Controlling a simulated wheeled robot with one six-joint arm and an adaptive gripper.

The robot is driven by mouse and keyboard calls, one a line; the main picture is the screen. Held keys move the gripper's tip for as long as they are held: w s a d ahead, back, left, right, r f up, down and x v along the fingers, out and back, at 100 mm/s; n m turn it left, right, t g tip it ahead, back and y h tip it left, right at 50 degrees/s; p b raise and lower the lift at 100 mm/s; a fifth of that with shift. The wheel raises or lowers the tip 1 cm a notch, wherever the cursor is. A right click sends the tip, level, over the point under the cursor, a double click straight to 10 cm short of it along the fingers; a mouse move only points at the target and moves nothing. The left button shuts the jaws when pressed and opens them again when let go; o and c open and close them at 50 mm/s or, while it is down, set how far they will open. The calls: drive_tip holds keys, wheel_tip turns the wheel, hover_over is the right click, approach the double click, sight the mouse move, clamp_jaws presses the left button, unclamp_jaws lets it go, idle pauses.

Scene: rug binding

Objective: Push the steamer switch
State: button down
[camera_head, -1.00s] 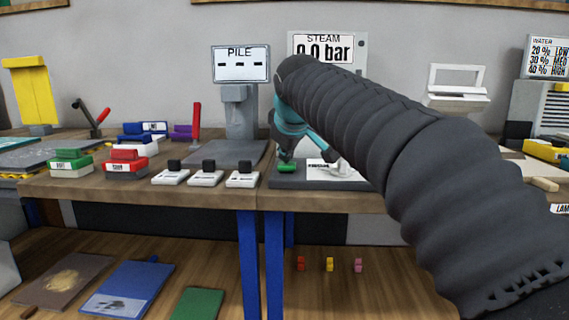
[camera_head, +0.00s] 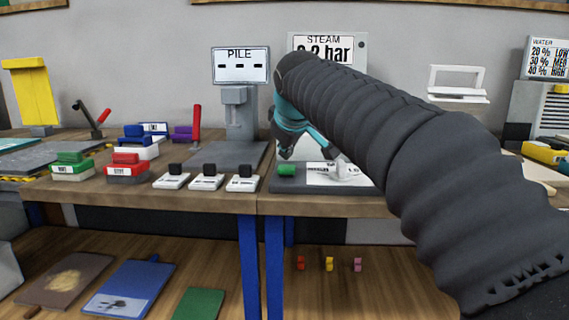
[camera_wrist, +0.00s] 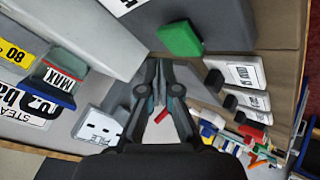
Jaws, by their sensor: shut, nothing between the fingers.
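The steamer switch is a green block (camera_head: 286,170) at the left end of a dark grey base (camera_head: 285,185) on the bench. In the wrist view the green switch (camera_wrist: 180,40) lies just beyond my fingertips and looks tilted. The steam display (camera_head: 322,56) behind the base reads 0.2 bar, partly hidden by my arm. My gripper (camera_head: 286,154) is shut and empty, just above the switch, with a small gap. It also shows in the wrist view (camera_wrist: 157,63), fingers together and apart from the switch.
Several white label blocks with dark knobs (camera_head: 206,180) stand left of the base. The PILE display (camera_head: 240,66) rises behind them. Red and green stamps (camera_head: 127,168) sit further left. A white label plate (camera_head: 345,172) lies right of the switch, partly behind my arm.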

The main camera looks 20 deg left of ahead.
sight(287, 168)
wheel_tip(287, 168, up, 5)
drive_tip(key=p, duration=0.4)
drive_tip(key=shift+f+p, duration=0.2)
drive_tip(key=shift+p, duration=0.1)
drive_tip(key=shift+r+b, duration=0.3)
drive_tip(key=shift+r, duration=0.4)
